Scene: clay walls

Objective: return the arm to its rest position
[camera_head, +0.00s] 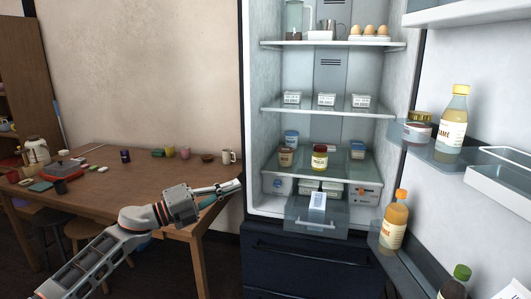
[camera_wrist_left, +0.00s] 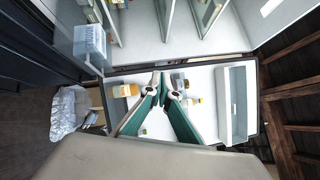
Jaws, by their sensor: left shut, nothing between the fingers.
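My left arm (camera_head: 122,228) reaches in from the lower left in the head view. Its gripper (camera_head: 230,187) is shut and empty, in the air in front of the table's right end and just left of the open fridge. In the left wrist view the two green-padded fingers (camera_wrist_left: 160,84) meet at their tips with nothing between them. My right gripper is not in view.
The open fridge (camera_head: 252,128) holds eggs, tubs and jars; a lower drawer (camera_head: 317,214) is pulled out. Its door (camera_head: 475,60) at the right carries bottles and jars. A wooden table (camera_head: 135,182) with mugs stands left, stools below it.

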